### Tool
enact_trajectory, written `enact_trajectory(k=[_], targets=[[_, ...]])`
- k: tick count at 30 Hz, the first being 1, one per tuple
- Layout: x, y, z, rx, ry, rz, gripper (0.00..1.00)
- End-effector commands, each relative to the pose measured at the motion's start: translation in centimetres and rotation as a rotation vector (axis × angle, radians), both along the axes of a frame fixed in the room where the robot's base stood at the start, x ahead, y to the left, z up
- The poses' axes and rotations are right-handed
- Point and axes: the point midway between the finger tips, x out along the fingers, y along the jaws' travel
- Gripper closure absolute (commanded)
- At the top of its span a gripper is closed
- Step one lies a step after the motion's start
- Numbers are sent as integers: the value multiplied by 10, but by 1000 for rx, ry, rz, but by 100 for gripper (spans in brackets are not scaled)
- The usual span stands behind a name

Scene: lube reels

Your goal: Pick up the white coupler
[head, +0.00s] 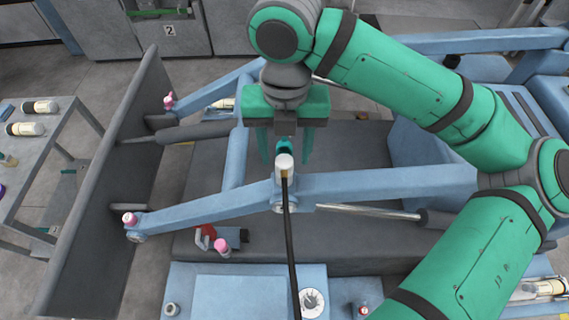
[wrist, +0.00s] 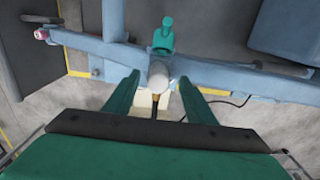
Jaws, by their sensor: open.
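The white coupler (head: 284,161) stands at the joint of the blue frame arms, with a brass-coloured part below it and a black hose running down toward the bottom of the head view. In the wrist view the coupler (wrist: 158,75) shows as a pale round end between my fingertips. My gripper (head: 286,146) is open and empty, with one green finger on each side of the coupler in the picture. My gripper also shows in the wrist view (wrist: 157,82). I cannot tell whether either finger touches the coupler.
A teal fitting (head: 285,146) sits just behind the coupler. Blue frame arms (head: 390,184) run left and right of it. A dark upright plate (head: 110,190) stands left. A grey side table (head: 60,125) holds several bottles.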

Motion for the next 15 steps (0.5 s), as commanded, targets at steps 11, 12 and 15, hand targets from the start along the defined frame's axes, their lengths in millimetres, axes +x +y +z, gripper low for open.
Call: enact_trajectory(k=[11, 12, 15], targets=[[-5, 0, -34, -1, 2, 1, 50], [-6, 0, -40, -1, 1, 0, 50], [-6, 1, -52, 0, 1, 1, 50]])
